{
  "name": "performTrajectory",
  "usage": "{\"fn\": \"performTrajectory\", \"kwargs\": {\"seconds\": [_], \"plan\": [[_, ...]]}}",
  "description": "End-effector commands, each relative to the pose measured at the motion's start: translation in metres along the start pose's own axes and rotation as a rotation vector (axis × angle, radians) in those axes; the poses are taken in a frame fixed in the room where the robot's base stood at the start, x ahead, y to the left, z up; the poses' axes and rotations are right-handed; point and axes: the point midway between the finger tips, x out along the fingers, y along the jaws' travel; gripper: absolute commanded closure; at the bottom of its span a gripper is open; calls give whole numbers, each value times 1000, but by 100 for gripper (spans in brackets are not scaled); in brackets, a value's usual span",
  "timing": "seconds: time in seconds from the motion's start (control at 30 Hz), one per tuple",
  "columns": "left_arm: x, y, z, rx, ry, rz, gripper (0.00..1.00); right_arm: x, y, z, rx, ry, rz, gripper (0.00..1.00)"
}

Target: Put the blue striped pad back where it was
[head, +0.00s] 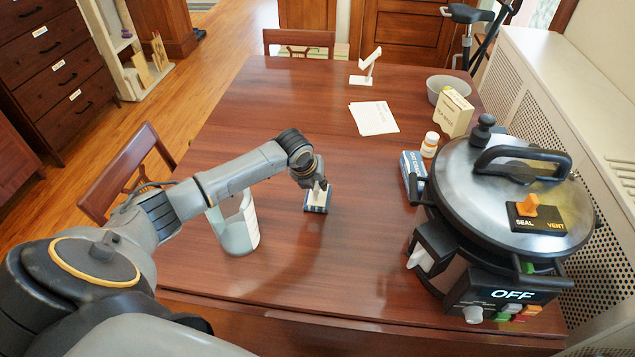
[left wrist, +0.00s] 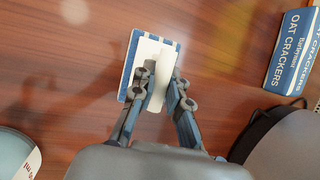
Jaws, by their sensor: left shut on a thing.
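The blue striped pad (head: 317,209) is near the middle of the table, with blue and white stripes along its edge and a pale upright grip on top. My left gripper (head: 317,188) is above it, its fingers shut on the pale grip. In the left wrist view the pad (left wrist: 172,45) lies beneath the fingers, and the gripper (left wrist: 157,88) has one finger on each side of the white grip. The pad is at or very close to the table top; I cannot tell whether it touches. My right gripper does not show.
A clear container (head: 238,232) stands just left of the pad. The oat crackers box (head: 413,176), pill bottle (head: 430,145) and large cooker (head: 510,190) are to the right. White papers (head: 373,118), a white stand (head: 366,68) and a bowl (head: 447,84) are farther back. The front-middle table is clear.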

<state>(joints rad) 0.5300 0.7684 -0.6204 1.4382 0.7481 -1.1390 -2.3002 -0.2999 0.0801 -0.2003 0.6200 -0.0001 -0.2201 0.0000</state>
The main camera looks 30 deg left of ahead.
Motion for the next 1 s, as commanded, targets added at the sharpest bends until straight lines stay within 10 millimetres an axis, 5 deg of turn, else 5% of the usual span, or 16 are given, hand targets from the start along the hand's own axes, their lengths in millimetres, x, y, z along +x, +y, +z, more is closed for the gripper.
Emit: {"fn": "performTrajectory", "kwargs": {"seconds": [0.3,0.33,0.43,0.77,1.0], "plan": [[3,1,-1,-1,-1,0,100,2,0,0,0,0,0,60],[2,1,0,-1,-1,0,79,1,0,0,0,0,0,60],[2,1,0,-1,-1,0,63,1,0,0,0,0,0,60],[-1,0,1,-1,-2,0,63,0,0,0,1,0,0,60],[-35,1,1,2,-4,1,63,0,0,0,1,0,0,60]]}}
